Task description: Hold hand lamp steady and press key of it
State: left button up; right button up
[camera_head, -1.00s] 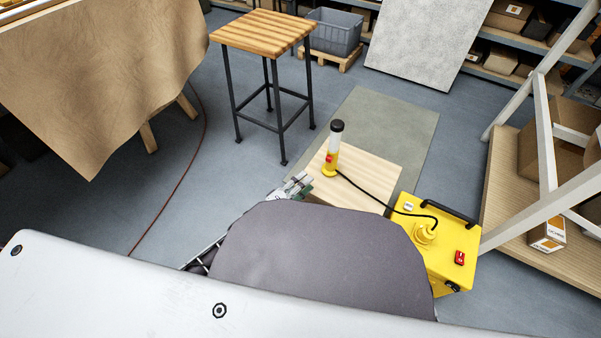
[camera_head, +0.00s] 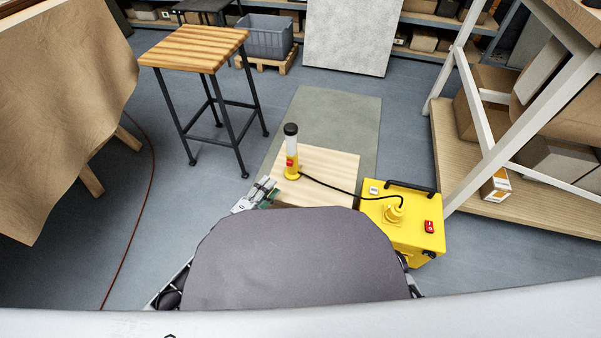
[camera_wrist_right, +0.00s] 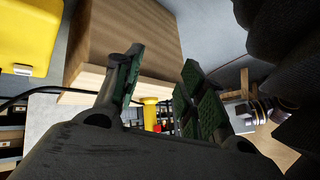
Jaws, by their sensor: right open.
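The hand lamp (camera_head: 291,152) stands upright on a pale wooden block (camera_head: 325,170). It has a yellow base, a clear tube, a black cap and a red key low on its side. A black cable joins it to a yellow box (camera_head: 405,228). My left gripper (camera_head: 258,193) is by the block's left front corner, apart from the lamp; its jaw opening is unclear. My right gripper (camera_wrist_right: 160,90) is open and empty. The lamp's yellow part (camera_wrist_right: 150,113) shows beyond its fingers in the right wrist view.
A wooden-topped stool (camera_head: 195,48) stands behind left, and a cloth-draped table (camera_head: 60,110) is at far left. A white-framed rack (camera_head: 470,100) with boxes is at right. Open floor lies between the stool and the block.

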jog(key=shift+o, duration=1.2)
jog(key=w+a+r+n+t, duration=0.1)
jog(key=w+r, duration=0.4)
jog(key=w, duration=0.3)
jog(key=shift+w+r+t+y, duration=0.3)
jog(key=shift+w, duration=0.05)
jog(key=w+d+r+n+t+h, duration=0.3)
jog(key=w, duration=0.6)
jog(key=a+r+t+y, duration=0.4)
jog(key=a+r+y, duration=0.1)
jog(key=a+y, duration=0.1)
jog(key=shift+w+a+r, duration=0.2)
jog(key=shift+a+r, duration=0.2)
jog(key=shift+a, duration=0.5)
jog(key=shift+w+a, duration=0.1)
jog(key=shift+w, duration=0.05)
